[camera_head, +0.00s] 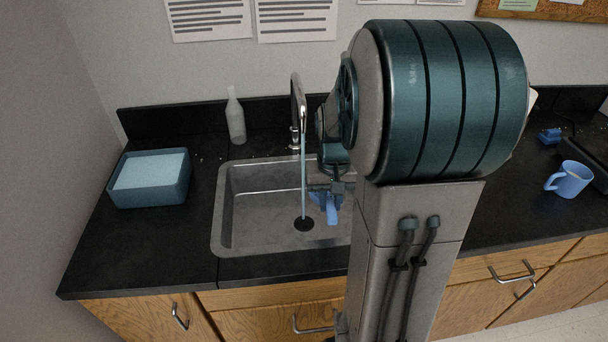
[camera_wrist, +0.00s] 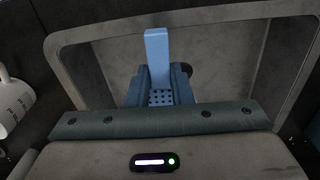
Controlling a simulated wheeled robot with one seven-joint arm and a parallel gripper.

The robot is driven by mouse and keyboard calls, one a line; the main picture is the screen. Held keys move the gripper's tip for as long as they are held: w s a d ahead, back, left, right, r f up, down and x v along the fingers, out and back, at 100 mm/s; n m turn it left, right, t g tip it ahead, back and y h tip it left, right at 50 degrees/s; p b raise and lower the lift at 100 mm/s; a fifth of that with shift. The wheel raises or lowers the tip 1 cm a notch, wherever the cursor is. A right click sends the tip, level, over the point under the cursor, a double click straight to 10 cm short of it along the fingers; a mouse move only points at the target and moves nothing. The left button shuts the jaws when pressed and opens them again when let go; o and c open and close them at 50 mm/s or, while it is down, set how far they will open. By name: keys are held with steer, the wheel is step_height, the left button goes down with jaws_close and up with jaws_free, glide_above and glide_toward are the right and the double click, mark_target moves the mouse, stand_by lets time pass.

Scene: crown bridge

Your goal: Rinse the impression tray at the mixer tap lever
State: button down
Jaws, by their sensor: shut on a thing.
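The blue impression tray (camera_wrist: 158,60) is held between the fingers of my gripper (camera_wrist: 158,88), with its handle pointing away from the gripper and its perforated part between the fingers. In the head view the tray (camera_head: 331,208) is over the sink basin, right of the water stream, and my gripper (camera_head: 330,187) is shut on it. The mixer tap (camera_head: 298,100) stands behind the sink, and a blue stream of water (camera_head: 303,165) falls from its spout toward the drain. The tray appears beside the stream; contact cannot be told. The tap lever is not clearly visible, perhaps behind my arm.
The sink (camera_head: 255,235) is set in a black counter (camera_head: 160,245). A white bottle (camera_head: 235,118) stands behind the sink. A blue-grey box (camera_head: 150,180) is at the left. A blue mug (camera_head: 569,180) and a small blue object (camera_head: 549,136) are at the right.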

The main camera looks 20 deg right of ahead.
steer(key=s+d+r+p, duration=0.1)
steer(key=s+r+p, duration=0.1)
steer(key=s+r, duration=0.2)
steer(key=shift+s+d+p, duration=0.3)
steer(key=shift+s+d, duration=0.05)
steer(key=shift+d, duration=0.05)
steer(key=shift+w, duration=0.1)
stand_by(0.7)
